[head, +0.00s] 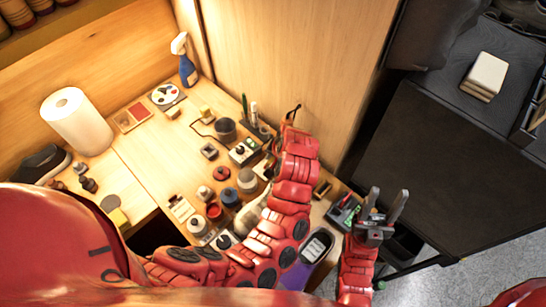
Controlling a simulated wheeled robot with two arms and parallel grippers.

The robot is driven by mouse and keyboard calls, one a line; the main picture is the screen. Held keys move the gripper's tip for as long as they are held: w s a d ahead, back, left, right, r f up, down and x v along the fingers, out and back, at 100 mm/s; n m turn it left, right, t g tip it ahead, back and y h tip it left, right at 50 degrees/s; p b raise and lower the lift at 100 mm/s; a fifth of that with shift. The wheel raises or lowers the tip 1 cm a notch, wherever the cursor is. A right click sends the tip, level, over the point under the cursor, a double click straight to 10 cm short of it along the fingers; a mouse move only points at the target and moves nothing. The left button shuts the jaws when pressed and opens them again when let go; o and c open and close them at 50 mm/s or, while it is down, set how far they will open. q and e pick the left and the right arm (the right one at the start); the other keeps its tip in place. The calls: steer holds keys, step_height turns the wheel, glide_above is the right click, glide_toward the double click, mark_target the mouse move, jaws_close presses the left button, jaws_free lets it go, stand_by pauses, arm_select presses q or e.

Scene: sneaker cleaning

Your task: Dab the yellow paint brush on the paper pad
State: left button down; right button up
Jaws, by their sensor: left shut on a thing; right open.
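My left gripper (291,117) is at the far end of its red arm, by the wooden panel at the right edge of the workbench. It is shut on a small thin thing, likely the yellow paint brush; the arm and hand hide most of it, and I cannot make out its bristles. My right gripper (386,208) is open and empty, pointing up beside the bench's right side. I cannot surely pick out the paper pad.
Several jars and pots, including a red one (214,211), crowd the bench beside my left arm. A paper towel roll (78,122), a blue spray bottle (188,68) and a dark shoe (42,164) stand farther left. Bare wood (165,150) shows mid-bench.

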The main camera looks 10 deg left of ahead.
arm_select(q)
steer(key=shift+f, duration=0.1)
step_height(320, 180, up, 7)
steer(key=p, duration=0.5)
steer(key=shift+f, duration=0.1)
